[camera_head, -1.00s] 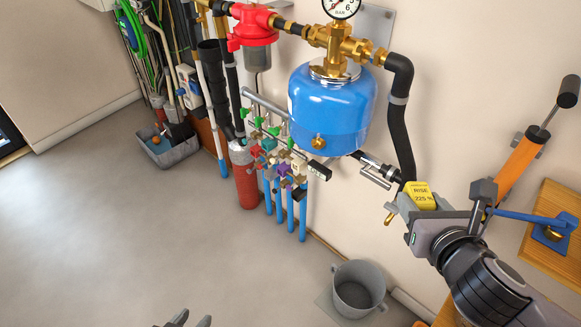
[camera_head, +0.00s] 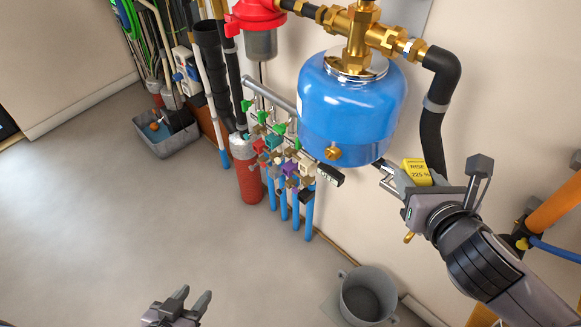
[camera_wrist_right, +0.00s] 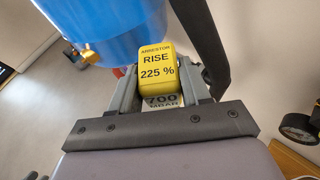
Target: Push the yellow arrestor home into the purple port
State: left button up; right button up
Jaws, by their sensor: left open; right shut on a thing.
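The yellow arrestor (camera_head: 417,171), marked "RISE 225 %", is held in my right gripper (camera_head: 405,185), to the right of the blue vessel. In the right wrist view the arrestor (camera_wrist_right: 156,68) sits between the fingers of my right gripper (camera_wrist_right: 165,90), with a grey "700 mbar" part below it. The purple port (camera_head: 291,182) is on the manifold (camera_head: 272,140) below and left of the blue vessel, clearly apart from the arrestor. My left gripper (camera_head: 188,303) is open and empty at the bottom edge, over the floor.
The blue vessel (camera_head: 350,105) and a black hose (camera_head: 434,120) are close to my right gripper. A red cylinder (camera_head: 248,175) stands beside the manifold's blue pipes. A grey bucket (camera_head: 367,297) stands on the floor below.

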jog(key=s+p, duration=0.1)
jog(key=p, duration=0.3)
jog(key=shift+r, duration=0.15)
jog(key=shift+s+f+p, duration=0.2)
jog(key=shift+f+p, duration=0.1)
jog(key=shift+p, duration=0.4)
jog(key=shift+f, duration=0.15)
jog(key=shift+s, duration=0.2)
